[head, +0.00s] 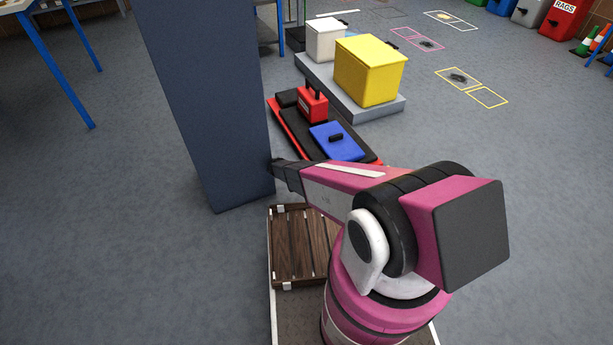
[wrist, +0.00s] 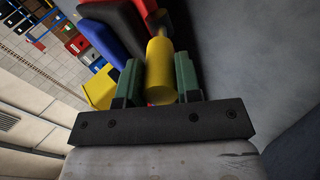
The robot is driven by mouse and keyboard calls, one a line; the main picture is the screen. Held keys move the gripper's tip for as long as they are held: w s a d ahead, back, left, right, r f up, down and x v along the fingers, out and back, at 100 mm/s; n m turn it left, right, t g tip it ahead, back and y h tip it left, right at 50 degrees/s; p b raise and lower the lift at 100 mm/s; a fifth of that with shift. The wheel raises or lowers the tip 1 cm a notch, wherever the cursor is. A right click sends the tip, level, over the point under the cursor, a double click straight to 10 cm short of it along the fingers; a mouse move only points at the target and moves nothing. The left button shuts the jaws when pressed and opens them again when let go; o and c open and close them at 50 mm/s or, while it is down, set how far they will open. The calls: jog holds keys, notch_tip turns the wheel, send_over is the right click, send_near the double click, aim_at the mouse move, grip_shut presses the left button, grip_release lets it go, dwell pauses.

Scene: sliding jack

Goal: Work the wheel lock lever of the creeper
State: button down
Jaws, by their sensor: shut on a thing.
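The creeper (head: 281,131) is a low red and black board on the floor, seen in the head view beyond my arm. In the wrist view, a yellow cylindrical lever grip (wrist: 160,80) on a thin metal stem stands between the green fingers of my gripper (wrist: 158,88). The gripper is shut on this grip, one finger on each side. The creeper's dark pad and red edge show behind it in the wrist view. In the head view my gripper is not visible; the arm's far end reaches the tall grey pillar's edge. The lever is also hidden there.
Beyond is a grey platform (head: 389,108) with a yellow bin (head: 370,72) and a white bin (head: 325,41).

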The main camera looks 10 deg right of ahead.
jog(key=shift+s+a+f+h, duration=0.15)
jog(key=shift+a+f+h, duration=0.3)
jog(key=shift+f+h, duration=0.15)
jog(key=c, duration=0.8)
grip_release()
jog(key=shift+a+r, duration=0.1)
jog(key=v, duration=1)
jog(key=shift+s+a, duration=0.3)
